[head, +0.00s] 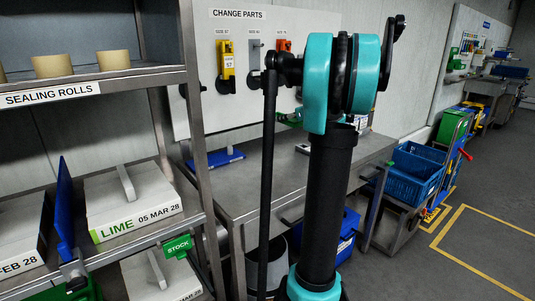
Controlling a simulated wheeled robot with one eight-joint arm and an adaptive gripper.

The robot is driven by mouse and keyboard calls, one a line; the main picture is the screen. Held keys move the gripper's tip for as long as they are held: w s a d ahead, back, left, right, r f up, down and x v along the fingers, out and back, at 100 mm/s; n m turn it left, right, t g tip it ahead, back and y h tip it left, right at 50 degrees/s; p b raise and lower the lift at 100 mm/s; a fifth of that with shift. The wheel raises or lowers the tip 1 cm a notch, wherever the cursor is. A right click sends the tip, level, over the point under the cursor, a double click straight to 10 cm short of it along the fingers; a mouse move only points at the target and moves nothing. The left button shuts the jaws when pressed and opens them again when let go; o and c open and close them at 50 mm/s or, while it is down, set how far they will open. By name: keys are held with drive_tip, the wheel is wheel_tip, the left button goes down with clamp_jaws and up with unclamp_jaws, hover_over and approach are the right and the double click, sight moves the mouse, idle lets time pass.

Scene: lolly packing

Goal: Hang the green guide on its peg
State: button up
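A green piece (289,118) shows just left of my arm, in front of the lower part of the change parts board (205,119). It is mostly hidden behind my arm, so I cannot tell if it is the whole green guide or what bears it. A yellow guide (225,62), a grey guide (254,54) and an orange guide (283,46) are on the board under size labels. The orange one is partly covered. A dark peg or knob shows at the board's left (187,90). I cannot make out my gripper; my arm blocks the middle of the view.
A steel bench (238,190) stands below the board, with a blue-based item (216,158) on it. A steel shelf (100,77) with sealing rolls and boxes is close at left. Blue crates (414,172) stand at right. The floor at far right is clear.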

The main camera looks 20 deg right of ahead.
sight(285, 164)
drive_tip(key=shift+w+r, duration=0.1)
drive_tip(key=shift+r, duration=0.05)
wheel_tip(285, 164, down, 20)
drive_tip(key=shift+r, duration=0.15)
idle(0.6)
drive_tip(key=o, duration=0.8)
drive_tip(key=shift+f, duration=0.2)
drive_tip(key=o, duration=0.5)
